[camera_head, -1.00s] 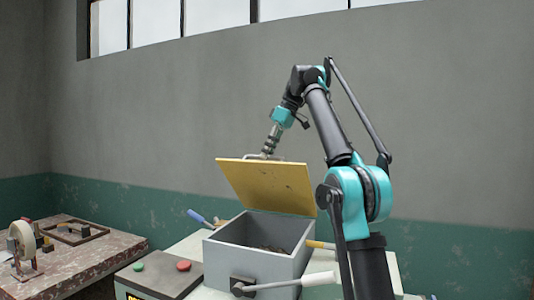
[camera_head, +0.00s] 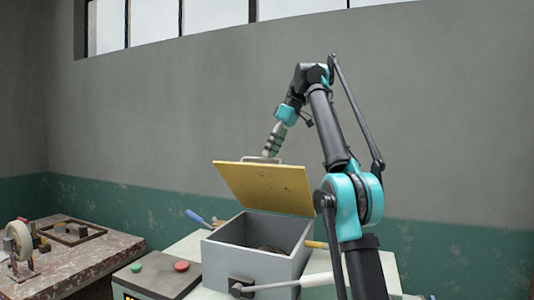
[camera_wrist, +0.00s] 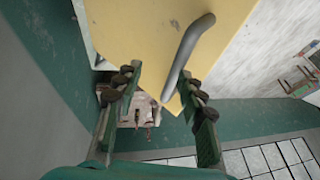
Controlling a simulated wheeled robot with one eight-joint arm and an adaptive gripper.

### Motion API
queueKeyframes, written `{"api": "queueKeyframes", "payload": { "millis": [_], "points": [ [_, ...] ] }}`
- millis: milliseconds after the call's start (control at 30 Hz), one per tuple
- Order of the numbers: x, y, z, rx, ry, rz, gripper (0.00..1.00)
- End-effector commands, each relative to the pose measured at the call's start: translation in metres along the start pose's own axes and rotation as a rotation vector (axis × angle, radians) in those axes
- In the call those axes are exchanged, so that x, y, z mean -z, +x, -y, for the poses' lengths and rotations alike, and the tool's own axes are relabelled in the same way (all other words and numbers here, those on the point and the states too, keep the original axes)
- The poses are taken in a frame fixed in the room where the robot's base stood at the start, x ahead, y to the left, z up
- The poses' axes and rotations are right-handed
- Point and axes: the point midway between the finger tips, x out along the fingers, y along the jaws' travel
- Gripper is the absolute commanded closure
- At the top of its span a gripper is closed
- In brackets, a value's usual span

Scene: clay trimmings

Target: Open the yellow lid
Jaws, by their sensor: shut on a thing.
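The yellow lid (camera_head: 262,188) stands raised and tilted above the grey box (camera_head: 253,264), whose top is open. A grey bar handle (camera_head: 262,158) runs along the lid's upper edge; it also shows in the wrist view (camera_wrist: 188,50), across the yellow face. My gripper (camera_head: 269,153) is at this handle, above the lid. In the wrist view, the fingers of my gripper (camera_wrist: 158,85) stand on either side of the lid's edge, with the handle close to the right finger. My gripper is shut on the handle; the exact contact is hard to see.
A lever with a pale grip (camera_head: 318,279) sticks out at the box's front. A control panel with a green and a red button (camera_head: 181,267) is at left. A worn table (camera_head: 75,260) stands far left.

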Motion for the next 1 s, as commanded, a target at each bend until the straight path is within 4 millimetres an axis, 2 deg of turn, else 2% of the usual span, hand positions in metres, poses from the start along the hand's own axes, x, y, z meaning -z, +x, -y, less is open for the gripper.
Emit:
{"api": "queueKeyframes", "payload": {
  "millis": [33, 100, 400, 600, 1000],
  "points": [
    [-0.014, -0.007, -0.009, -0.006, 0.009, 0.002, 0.66],
    [-0.026, -0.014, -0.016, -0.006, 0.009, 0.002, 0.66],
    [-0.071, -0.038, -0.040, -0.004, 0.006, 0.002, 0.66],
    [-0.084, -0.045, -0.046, -0.004, 0.004, 0.002, 0.66],
    [-0.086, -0.046, -0.047, -0.003, 0.003, 0.002, 0.66]
  ]
}}
